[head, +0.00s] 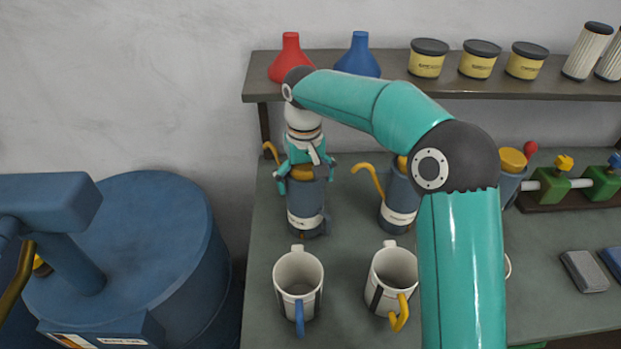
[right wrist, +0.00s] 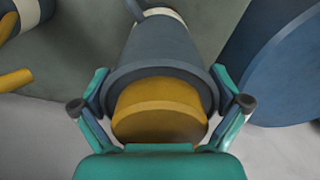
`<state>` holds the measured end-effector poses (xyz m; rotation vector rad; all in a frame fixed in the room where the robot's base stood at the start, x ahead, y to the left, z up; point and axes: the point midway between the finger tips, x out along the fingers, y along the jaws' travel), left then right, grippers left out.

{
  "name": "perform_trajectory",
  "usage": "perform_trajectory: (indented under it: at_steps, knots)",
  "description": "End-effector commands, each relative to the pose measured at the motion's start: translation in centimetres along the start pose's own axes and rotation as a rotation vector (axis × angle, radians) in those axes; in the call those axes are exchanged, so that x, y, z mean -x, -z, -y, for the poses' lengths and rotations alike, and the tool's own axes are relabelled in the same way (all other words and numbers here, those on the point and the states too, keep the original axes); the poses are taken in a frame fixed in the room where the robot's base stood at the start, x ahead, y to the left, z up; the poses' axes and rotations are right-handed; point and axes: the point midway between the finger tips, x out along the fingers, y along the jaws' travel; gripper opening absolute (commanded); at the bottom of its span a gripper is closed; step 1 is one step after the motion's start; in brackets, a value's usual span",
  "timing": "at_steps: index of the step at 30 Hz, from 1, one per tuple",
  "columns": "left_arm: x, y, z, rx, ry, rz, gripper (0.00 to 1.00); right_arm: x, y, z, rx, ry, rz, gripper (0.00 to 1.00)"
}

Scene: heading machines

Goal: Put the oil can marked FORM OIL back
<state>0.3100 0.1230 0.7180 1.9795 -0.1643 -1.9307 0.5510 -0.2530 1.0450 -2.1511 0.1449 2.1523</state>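A dark blue oil can (head: 306,204) with a yellow cap and a white label stands upright on the bench at the left. My right gripper (head: 305,172) reaches down over its top, with one finger on each side, and appears shut on it. In the right wrist view the can (right wrist: 163,58) sits between the fingers (right wrist: 160,100), which seem to touch its sides just below the cap. The label is too small to read. A similar can (head: 398,200) stands to its right, partly hidden by my right arm. My left gripper is not in view.
Two white mugs (head: 298,285) (head: 391,275) stand in front of the cans. A shelf (head: 460,88) behind holds red and blue flasks, yellow tins and filters. A large blue machine (head: 140,240) stands left of the bench. Green blocks and grey and blue slabs lie at right.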

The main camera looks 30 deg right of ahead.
Motion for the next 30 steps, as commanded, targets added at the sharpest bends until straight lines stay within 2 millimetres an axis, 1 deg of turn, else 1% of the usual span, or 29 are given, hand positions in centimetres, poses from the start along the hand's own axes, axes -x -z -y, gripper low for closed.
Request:
perform_trajectory:
  at_steps: [8, 11, 13, 17, 24, 27, 30]
  knots:
    - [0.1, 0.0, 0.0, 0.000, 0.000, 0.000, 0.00, 0.1, 0.0, 0.0, -0.001, 0.000, 0.000, 1.00]
    - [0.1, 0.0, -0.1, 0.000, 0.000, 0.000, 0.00, 0.5, 0.0, 0.0, -0.001, 0.000, -0.001, 1.00]
    - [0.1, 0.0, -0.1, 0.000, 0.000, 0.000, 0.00, 1.1, 0.1, 0.0, -0.001, 0.000, -0.003, 1.00]
    - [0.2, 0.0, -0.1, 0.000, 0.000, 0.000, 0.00, 3.1, 0.1, 0.0, -0.002, 0.001, -0.005, 1.00]
    - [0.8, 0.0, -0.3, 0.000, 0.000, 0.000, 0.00, 8.2, 0.1, 0.0, -0.002, 0.000, -0.004, 1.00]
    - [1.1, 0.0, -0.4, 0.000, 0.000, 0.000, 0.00, 9.9, 0.1, 0.0, -0.002, 0.000, -0.003, 1.00]
    - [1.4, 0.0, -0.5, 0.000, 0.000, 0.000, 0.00, 11.2, 0.1, 0.0, -0.001, 0.000, -0.001, 1.00]
